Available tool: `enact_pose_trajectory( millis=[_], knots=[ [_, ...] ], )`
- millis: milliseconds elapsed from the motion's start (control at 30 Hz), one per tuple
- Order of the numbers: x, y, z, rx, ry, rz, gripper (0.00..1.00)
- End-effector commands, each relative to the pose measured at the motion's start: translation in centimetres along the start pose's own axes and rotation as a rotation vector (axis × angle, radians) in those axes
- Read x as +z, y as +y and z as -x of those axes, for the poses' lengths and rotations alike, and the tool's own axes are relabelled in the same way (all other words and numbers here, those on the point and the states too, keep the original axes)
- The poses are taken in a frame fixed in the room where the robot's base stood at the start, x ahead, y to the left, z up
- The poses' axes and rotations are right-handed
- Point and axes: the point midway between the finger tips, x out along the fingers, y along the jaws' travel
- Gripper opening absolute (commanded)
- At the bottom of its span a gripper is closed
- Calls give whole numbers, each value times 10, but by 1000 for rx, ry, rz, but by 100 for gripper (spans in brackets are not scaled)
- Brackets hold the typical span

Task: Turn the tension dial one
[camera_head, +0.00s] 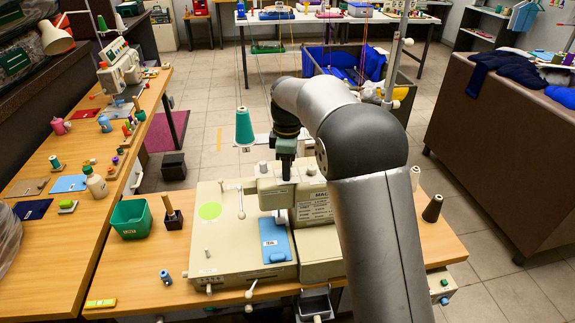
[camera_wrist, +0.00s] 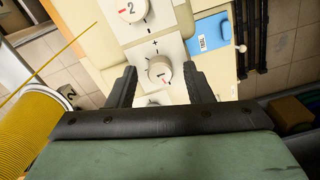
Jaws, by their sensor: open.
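The cream sewing machine (camera_head: 243,258) stands on the wooden table. In the wrist view, a round cream dial (camera_wrist: 159,70), apparently marked 1, sits on its pale panel with plus and minus signs and a red mark nearby. A second dial (camera_wrist: 131,9), marked 2, is above it. Part of another dial (camera_wrist: 153,100) shows below, mostly hidden by my gripper. My gripper (camera_wrist: 160,72) is open, its fingers to the left and right of the middle dial in the picture. I cannot tell whether they touch it. In the head view my gripper (camera_head: 286,168) is over the machine's back.
A blue card (camera_head: 274,240) lies on the machine.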

Motion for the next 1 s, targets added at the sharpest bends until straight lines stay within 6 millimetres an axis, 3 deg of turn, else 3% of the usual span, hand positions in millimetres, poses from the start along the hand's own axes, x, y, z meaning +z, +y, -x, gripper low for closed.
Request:
enact_pose_trajectory(
  millis=[367, 533, 1000],
  knots=[
    [0, 0, -6, 1, 0, 0, 46],
    [0, 0, -6, 1, 0, 0, 1],
    [0, 0, -6, 0, 1, -88, 2]
  ],
)
